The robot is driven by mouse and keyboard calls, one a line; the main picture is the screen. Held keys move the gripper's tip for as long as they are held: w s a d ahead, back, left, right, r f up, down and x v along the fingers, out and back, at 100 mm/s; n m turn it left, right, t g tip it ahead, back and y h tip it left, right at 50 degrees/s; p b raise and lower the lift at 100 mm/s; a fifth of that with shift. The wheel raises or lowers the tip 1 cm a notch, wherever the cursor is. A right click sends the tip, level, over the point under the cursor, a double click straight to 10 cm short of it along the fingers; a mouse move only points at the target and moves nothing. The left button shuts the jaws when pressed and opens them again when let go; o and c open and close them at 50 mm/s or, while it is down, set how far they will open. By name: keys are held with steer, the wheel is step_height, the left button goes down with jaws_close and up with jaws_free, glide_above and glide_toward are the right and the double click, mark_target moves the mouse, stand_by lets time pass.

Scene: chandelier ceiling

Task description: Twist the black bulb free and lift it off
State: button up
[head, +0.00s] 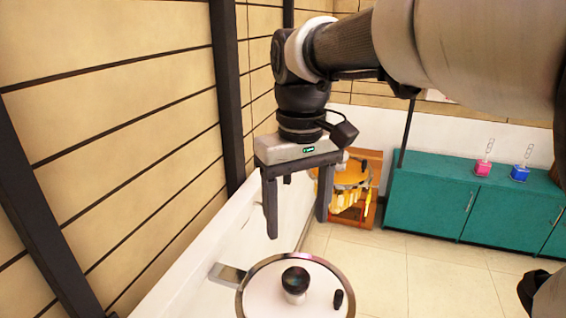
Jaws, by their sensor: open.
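The black bulb (296,278) is round and dark and sits on a pale base on a white round disc with a metallic rim (248,292), at the bottom centre of the head view. A smaller dark peg (338,299) stands to its right on the same disc. My gripper (296,228) points down above the disc. Its two dark fingers are wide apart with nothing between them. The fingertips appear above the bulb and apart from it. The disc's lower part is cut off by the picture edge.
A white ledge (185,285) and a tan panelled wall (110,110) are on the left. A flat grey item (229,274) lies beside the disc. The tiled floor (430,280) is clear.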

mark_target(296, 276)
step_height(296, 276, down, 16)
steer(key=shift+f+b, duration=0.2)
steer(key=shift+b, duration=0.3)
steer(key=c, duration=1.1)
steer(key=n, duration=0.3)
steer(key=shift+n+p, duration=0.35)
steer(key=shift+n, duration=0.05)
steer(key=shift+c, duration=0.2)
steer(key=n, duration=0.2)
steer(key=shift+r+n+p, duration=0.15)
steer(key=shift+n+p, duration=0.15)
steer(key=shift+p, duration=0.05)
steer(key=shift+n, duration=0.6)
steer(key=shift+n+p, duration=0.55)
steer(key=shift+n, duration=1.15)
